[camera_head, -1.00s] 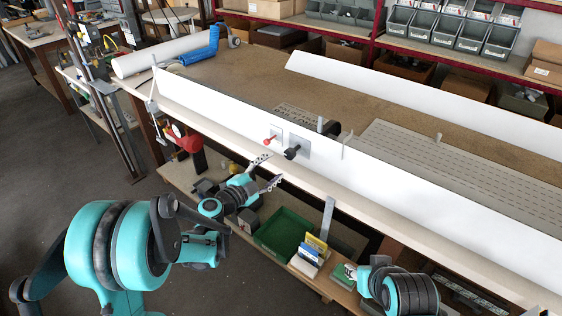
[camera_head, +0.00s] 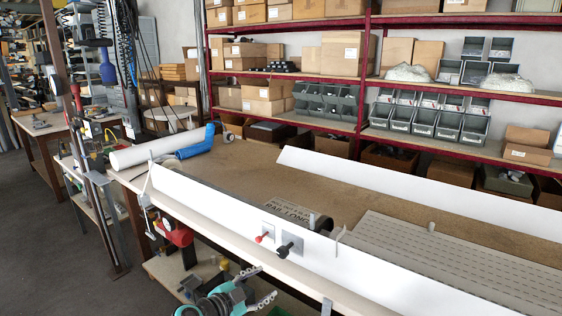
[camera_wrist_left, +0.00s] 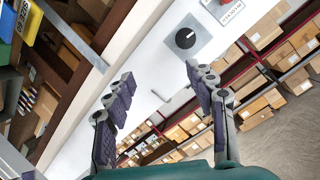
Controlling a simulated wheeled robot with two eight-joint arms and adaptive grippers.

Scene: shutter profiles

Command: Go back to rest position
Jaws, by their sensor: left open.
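My left gripper (camera_head: 254,285) is at the bottom of the head view, in front of the workbench's near edge. Its two fingers are spread apart and nothing is between them. The left wrist view also shows the open, empty gripper (camera_wrist_left: 158,92), with the white shutter profile (camera_wrist_left: 140,60) and a black knob (camera_wrist_left: 185,38) beyond the fingertips. In the head view the near white profile (camera_head: 380,270) stands along the bench front, with a black knob (camera_head: 286,247) and a red knob (camera_head: 262,237) on it. My right gripper is out of view.
The workbench (camera_head: 235,168) carries a second white profile (camera_head: 420,194), a perforated plate (camera_head: 450,250), a white roll (camera_head: 155,150) and a blue tube (camera_head: 197,144). Shelves with boxes (camera_head: 345,55) and grey bins stand behind. Grey floor (camera_head: 60,220) is free at left.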

